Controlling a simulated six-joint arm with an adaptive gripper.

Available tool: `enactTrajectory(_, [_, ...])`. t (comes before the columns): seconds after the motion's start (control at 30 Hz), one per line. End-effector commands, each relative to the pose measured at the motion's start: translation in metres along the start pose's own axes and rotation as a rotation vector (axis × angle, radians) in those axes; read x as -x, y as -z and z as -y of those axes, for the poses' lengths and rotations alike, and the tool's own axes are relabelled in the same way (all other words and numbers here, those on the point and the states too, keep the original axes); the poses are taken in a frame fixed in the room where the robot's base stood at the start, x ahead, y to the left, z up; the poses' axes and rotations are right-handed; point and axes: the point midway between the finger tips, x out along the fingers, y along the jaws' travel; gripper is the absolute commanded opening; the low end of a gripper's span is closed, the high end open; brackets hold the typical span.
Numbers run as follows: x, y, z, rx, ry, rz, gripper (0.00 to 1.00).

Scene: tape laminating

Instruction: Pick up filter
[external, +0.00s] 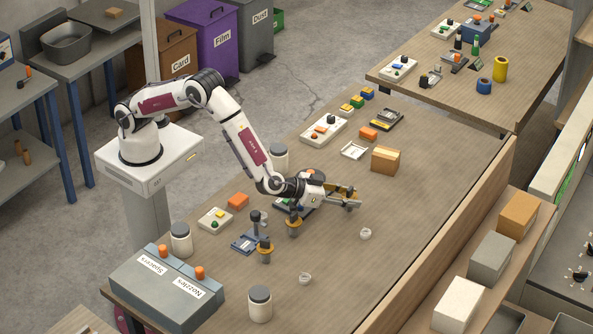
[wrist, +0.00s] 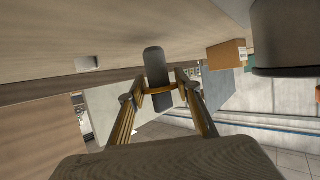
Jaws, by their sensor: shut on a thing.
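My gripper (external: 352,203) reaches out low over the right part of the bench, with its fingers pointing right. In the wrist view my gripper (wrist: 160,90) is shut on a dark, rounded piece (wrist: 155,62) with an amber band, taken here as the filter. It sits between the fingertips. In the external view the held piece is too small and hidden to make out. Two dark pieces with amber collars stand below and left of the gripper, one under the wrist (external: 293,224) and one nearer the front (external: 265,250).
A cardboard box (external: 385,160) stands behind the gripper. A small white cup (external: 366,233) lies in front of it. A dark-lidded jar (external: 260,303) and grey bins (external: 168,285) stand at the front left. A wooden ledge (external: 440,235) borders the bench on the right.

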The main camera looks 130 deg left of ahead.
Motion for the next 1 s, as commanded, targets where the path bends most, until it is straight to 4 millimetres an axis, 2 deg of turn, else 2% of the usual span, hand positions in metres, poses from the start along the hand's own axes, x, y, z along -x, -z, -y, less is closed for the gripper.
enactTrajectory(0.4, [0.022, 0.053, -0.001, 0.003, -0.002, -0.003, 0.11])
enactTrajectory(0.6, [0.030, 0.073, 0.000, 0.002, 0.000, -0.002, 0.11])
enactTrajectory(1.0, [0.033, 0.081, 0.000, 0.000, 0.000, -0.001, 0.11])
